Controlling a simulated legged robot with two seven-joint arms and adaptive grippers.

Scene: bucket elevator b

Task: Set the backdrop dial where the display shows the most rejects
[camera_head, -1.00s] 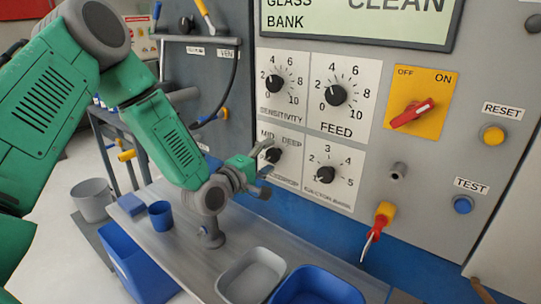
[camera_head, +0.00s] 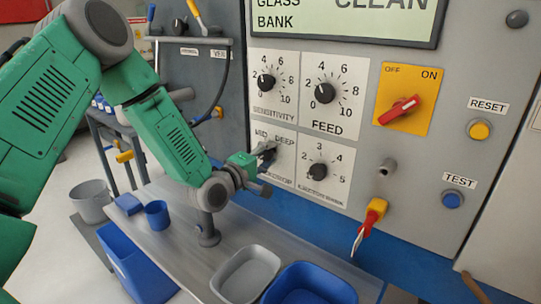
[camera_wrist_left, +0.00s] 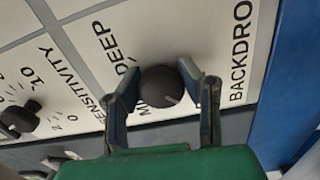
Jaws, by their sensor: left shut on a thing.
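The backdrop dial is a small dark round knob (camera_wrist_left: 160,86) on a white plate with MID and DEEP labels. A pale mark shows on the lower right of its face in the left wrist view. My left gripper (camera_head: 268,154) is at this dial; its two fingers (camera_wrist_left: 165,90) stand on opposite sides of the knob, closed on it. In the head view the fingers largely hide the knob. The display (camera_head: 345,25) is cut off at the top; "GLASS BANK" and "CLEAN" can be read, and no reject count is visible. My right gripper is not in view.
Sensitivity (camera_head: 266,83), feed (camera_head: 324,93) and ejector bank (camera_head: 318,172) knobs surround the dial. A red switch (camera_head: 400,110), yellow reset button (camera_head: 479,130) and blue test button (camera_head: 452,200) are to the right. Grey (camera_head: 245,272) and blue trays stand below.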

